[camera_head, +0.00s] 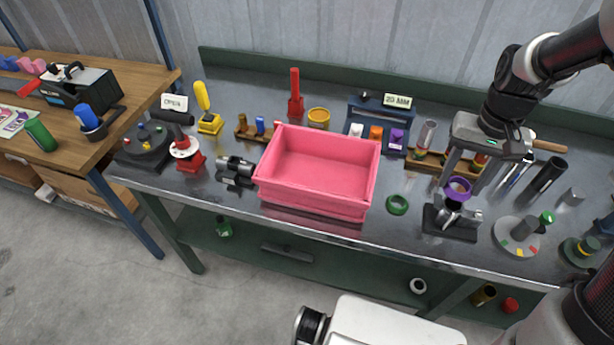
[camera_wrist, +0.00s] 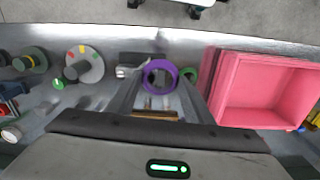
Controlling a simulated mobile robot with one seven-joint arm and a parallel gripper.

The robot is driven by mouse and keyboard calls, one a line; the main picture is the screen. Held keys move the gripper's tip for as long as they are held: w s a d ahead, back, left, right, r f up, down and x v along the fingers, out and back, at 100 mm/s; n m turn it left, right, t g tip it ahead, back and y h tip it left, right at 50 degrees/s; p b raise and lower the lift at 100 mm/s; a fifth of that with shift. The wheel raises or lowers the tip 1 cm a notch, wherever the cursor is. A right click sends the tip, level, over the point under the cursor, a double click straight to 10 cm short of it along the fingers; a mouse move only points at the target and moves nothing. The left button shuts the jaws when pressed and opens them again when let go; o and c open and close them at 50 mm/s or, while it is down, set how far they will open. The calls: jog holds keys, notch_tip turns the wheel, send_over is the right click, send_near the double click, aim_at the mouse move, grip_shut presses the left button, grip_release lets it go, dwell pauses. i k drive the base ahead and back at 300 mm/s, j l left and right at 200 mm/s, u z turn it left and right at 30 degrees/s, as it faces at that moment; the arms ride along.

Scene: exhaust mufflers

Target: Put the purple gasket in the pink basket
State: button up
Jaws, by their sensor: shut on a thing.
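The purple gasket (camera_head: 458,187) is a ring held between the fingertips of my gripper (camera_head: 456,190), above a small dark metal fixture on the bench. In the wrist view the gasket (camera_wrist: 160,75) sits between the two fingers, with the fixture partly hidden behind it. My gripper is shut on it. The pink basket (camera_head: 318,205) is an open, empty rectangular bin on the bench, to the left of my gripper in the head view. In the wrist view the basket (camera_wrist: 213,85) is to the right of the gasket.
A green ring (camera_head: 397,204) lies between the basket and the dark fixture (camera_head: 452,222). A grey disc with colored marks (camera_head: 517,236) stands right of the fixture. Racks and a blue holder (camera_head: 380,118) stand behind. The metal bench front edge is mostly clear.

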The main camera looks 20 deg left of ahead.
aim_at(320, 183)
jog(key=j+u, duration=0.1)
jog(key=j, duration=0.6)
jog(key=i+j, duration=0.15)
jog(key=j, duration=0.55)
jog(key=u, duration=0.05)
